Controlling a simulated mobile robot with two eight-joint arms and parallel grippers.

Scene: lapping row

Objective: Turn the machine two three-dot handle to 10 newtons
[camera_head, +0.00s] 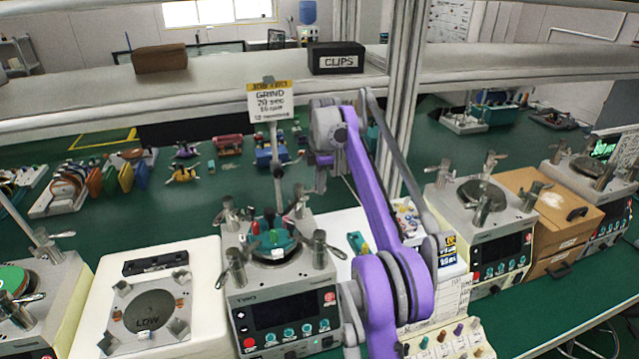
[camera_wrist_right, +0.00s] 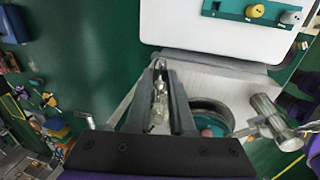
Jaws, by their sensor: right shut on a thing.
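Machine two (camera_head: 283,312) is a grey box with a dark front screen, teal knobs and a round plate on top. Posts with lever handles stand at its corners, including the front right post (camera_head: 320,248). My right gripper (camera_head: 318,188) reaches down at the back right corner post (camera_head: 302,200). In the right wrist view, my right gripper (camera_wrist_right: 161,70) is shut on a metal handle (camera_wrist_right: 158,105), with the front right post (camera_wrist_right: 265,112) beside it. The dots on the handles and any force reading are too small to make out. My left gripper is out of view.
Another machine (camera_head: 485,240) stands farther right.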

